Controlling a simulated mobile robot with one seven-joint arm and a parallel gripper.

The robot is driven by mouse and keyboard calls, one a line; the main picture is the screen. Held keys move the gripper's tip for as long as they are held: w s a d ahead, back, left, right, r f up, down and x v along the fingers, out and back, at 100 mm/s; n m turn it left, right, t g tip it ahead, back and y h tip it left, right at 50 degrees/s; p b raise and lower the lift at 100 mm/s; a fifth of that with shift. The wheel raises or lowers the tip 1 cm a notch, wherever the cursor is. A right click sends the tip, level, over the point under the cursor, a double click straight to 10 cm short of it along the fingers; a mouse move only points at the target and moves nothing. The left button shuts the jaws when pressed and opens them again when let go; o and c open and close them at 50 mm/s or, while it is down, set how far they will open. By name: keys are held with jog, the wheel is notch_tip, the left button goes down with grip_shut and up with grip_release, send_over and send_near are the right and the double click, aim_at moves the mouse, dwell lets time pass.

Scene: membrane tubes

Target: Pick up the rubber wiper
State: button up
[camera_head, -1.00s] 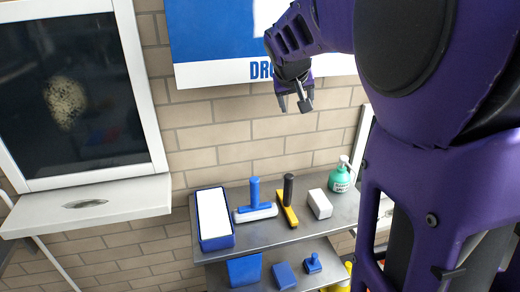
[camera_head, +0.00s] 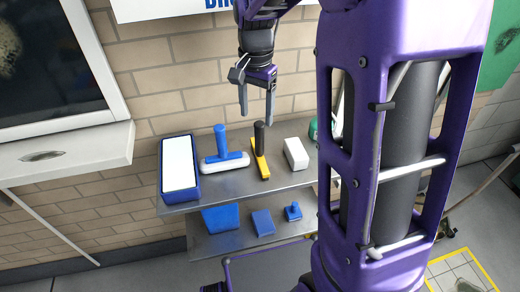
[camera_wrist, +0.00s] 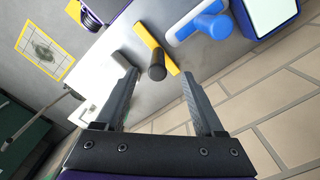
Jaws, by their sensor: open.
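The yellow wiper with an upright black handle (camera_head: 262,168), which I take for the rubber wiper, stands on the upper metal shelf (camera_head: 215,187). In the wrist view its yellow bar (camera_wrist: 166,60) lies beyond my fingers, and its black handle points toward the camera between them. My gripper (camera_head: 257,110) is open and empty, fingers pointing down. In the head view it hangs just above the black handle. In the wrist view the handle top lies between the fingertips (camera_wrist: 159,75), and no contact is visible.
A blue-handled white tool (camera_head: 225,160) stands left of the wiper, and a blue tray (camera_head: 166,188) beyond it. A white block (camera_head: 296,153) is on the right. A green bottle (camera_head: 313,129) is partly hidden by my body. The lower shelf holds several blue items (camera_head: 221,218).

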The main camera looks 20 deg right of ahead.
aim_at(259, 123)
jog(key=f, duration=0.2)
jog(key=f+b, duration=0.1)
jog(key=f, duration=0.3)
jog(key=shift+w+d+f, duration=0.1)
jog(key=shift+w+d, duration=0.05)
jog(key=shift+d, duration=0.2)
jog(key=shift+c, duration=0.2)
grip_shut()
dwell(0.9)
